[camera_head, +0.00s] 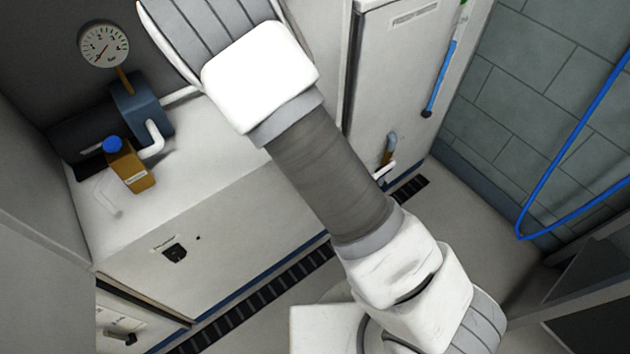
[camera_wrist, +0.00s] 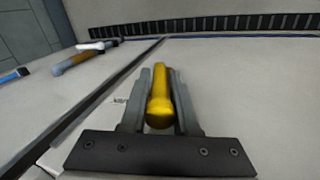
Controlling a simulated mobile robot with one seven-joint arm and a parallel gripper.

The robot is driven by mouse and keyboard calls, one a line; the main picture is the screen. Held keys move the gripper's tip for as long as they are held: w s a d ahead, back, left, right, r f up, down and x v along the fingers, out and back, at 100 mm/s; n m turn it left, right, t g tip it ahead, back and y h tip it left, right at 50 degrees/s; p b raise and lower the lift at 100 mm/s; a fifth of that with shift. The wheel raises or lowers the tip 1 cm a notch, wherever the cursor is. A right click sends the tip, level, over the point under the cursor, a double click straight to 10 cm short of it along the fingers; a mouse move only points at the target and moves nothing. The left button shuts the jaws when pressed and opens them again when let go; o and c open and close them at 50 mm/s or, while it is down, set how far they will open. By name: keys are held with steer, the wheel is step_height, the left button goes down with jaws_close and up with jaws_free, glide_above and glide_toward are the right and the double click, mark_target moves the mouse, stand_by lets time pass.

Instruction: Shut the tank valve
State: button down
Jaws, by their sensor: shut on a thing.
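My gripper (camera_wrist: 160,98) shows in the wrist view, its two grey fingers closed on a yellow, rounded handle (camera_wrist: 160,105). The handle lies lengthwise between the fingers, its near end toward the camera. It stands in front of a pale panel (camera_wrist: 230,75); its mount is hidden. I take it for the tank valve's handle, but the frames do not confirm this. In the head view my arm crosses the middle, and the gripper and yellow handle are hidden.
A brown-and-blue pipe fitting (camera_wrist: 85,60) with a pale lever sits left of a panel seam; the head view shows it too (camera_head: 389,148). A blue hose (camera_head: 570,150) hangs at right.

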steer(key=a+f+t+h+b, duration=0.1)
steer(key=t+h+b, duration=0.1)
steer(key=h, duration=0.1)
steer(key=s+a+f+t+h+b, duration=0.1)
steer(key=t+h+b, duration=0.1)
steer(key=t+h, duration=0.1)
steer(key=s+a+f+t+h+b, duration=0.1)
steer(key=f+t+h+b, duration=0.1)
steer(key=h, duration=0.3)
steer(key=shift+f, duration=0.1)
stand_by(0.5)
steer(key=shift+t+b, duration=0.3)
steer(key=shift+b, duration=0.05)
steer(key=shift+d, duration=0.1)
steer(key=c, duration=0.8)
jaws_free()
